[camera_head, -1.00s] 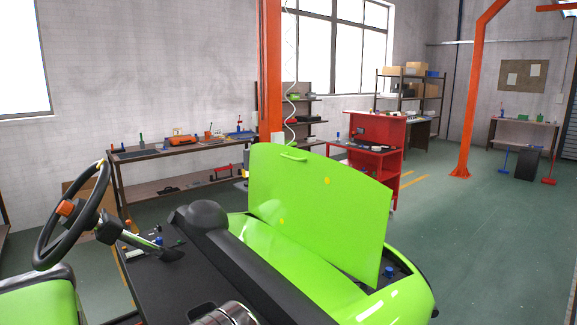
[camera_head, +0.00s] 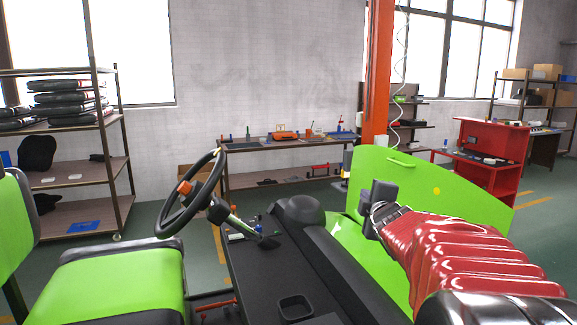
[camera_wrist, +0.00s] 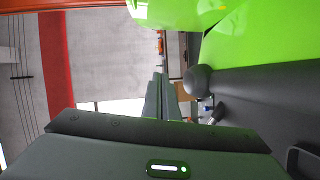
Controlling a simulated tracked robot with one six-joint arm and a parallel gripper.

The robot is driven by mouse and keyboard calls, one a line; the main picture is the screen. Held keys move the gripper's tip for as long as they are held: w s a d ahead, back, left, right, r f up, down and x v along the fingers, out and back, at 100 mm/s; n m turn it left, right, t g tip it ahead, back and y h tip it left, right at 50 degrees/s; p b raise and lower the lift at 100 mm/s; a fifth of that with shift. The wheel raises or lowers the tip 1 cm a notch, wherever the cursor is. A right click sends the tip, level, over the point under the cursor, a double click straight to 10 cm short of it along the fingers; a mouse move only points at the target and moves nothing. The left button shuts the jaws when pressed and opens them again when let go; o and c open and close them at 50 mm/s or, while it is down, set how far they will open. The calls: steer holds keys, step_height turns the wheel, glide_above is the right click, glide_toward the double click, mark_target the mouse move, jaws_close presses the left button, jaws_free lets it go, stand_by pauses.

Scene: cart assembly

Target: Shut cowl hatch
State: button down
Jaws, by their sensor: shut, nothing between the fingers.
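The cowl hatch (camera_head: 462,196) is a bright green panel with a small green handle (camera_head: 402,162) near its top edge. It stands raised, tilted up from the green cowl (camera_head: 345,243). My gripper (camera_head: 374,208) is in front of the hatch's left part in the head view and covers some of it. Its fingers (camera_wrist: 160,98) are together and empty in the wrist view. Green bodywork, probably the hatch, shows at the top of the wrist view (camera_wrist: 178,10). I cannot tell whether the gripper touches the hatch.
The cart's steering wheel (camera_head: 190,193) and green seat (camera_head: 118,285) are at the left. The dark console (camera_head: 270,275) lies between seat and cowl. A shelf rack (camera_head: 95,130), a workbench (camera_head: 265,144) and a red bench (camera_head: 488,150) stand behind, with green floor between.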

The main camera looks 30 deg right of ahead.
steer(key=s+d+n+t+y, duration=0.1)
steer(key=d+n+t, duration=0.2)
steer(key=d+n, duration=0.4)
steer(key=d, duration=0.5)
steer(key=shift+n+t, duration=0.3)
steer(key=shift+d, duration=0.1)
steer(key=w+d+r, duration=0.2)
steer(key=w+d, duration=0.5)
steer(key=w, duration=0.2)
steer(key=shift+r, duration=0.2)
